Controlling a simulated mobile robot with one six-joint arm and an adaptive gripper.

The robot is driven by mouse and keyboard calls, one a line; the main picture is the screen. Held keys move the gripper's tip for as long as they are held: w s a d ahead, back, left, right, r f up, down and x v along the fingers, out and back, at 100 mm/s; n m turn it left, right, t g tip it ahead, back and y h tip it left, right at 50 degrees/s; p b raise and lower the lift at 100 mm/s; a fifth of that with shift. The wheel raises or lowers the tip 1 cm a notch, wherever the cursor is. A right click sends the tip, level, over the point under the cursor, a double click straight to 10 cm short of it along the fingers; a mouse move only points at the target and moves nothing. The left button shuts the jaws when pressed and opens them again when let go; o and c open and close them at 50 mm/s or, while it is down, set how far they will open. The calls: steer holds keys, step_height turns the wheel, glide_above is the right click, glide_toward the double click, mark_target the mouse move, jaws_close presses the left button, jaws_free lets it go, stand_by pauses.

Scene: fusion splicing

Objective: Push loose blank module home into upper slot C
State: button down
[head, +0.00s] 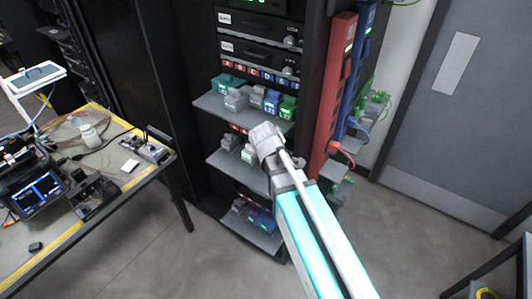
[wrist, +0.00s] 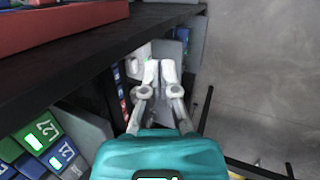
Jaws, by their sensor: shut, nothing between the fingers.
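My gripper (wrist: 160,72) shows in the wrist view with its two pale fingertips close together and nothing seen between them. It is beside the rack front, with a pale block (wrist: 136,62) just left of the tips; contact cannot be told. In the head view my arm reaches up to the rack and its end hides the fingers. The upper shelf (head: 213,104) carries a grey module (head: 236,99), a second grey one (head: 257,97), and blue and green modules. Red lettered labels (head: 261,74) run above them. Which module is the loose blank one, and how far it sticks out, cannot be told.
Lower shelves (head: 222,162) stick out from the rack below. Red (head: 338,90) and blue (head: 358,75) vertical strips with cables stand at its right. A workbench (head: 100,190) with a splicer (head: 38,190) is at left. The floor in front is clear.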

steer(key=s+d+f+m+g+y+b, duration=0.2)
steer(key=s+d+f+m+y, duration=0.2)
steer(key=s+d+m, duration=0.2)
steer(key=s+m, duration=0.2)
steer(key=m, duration=0.2)
steer(key=shift+s+d+y, duration=0.15)
steer(key=shift+s+y, duration=0.1)
steer(key=shift+y, duration=0.05)
steer(key=shift+d, duration=0.1)
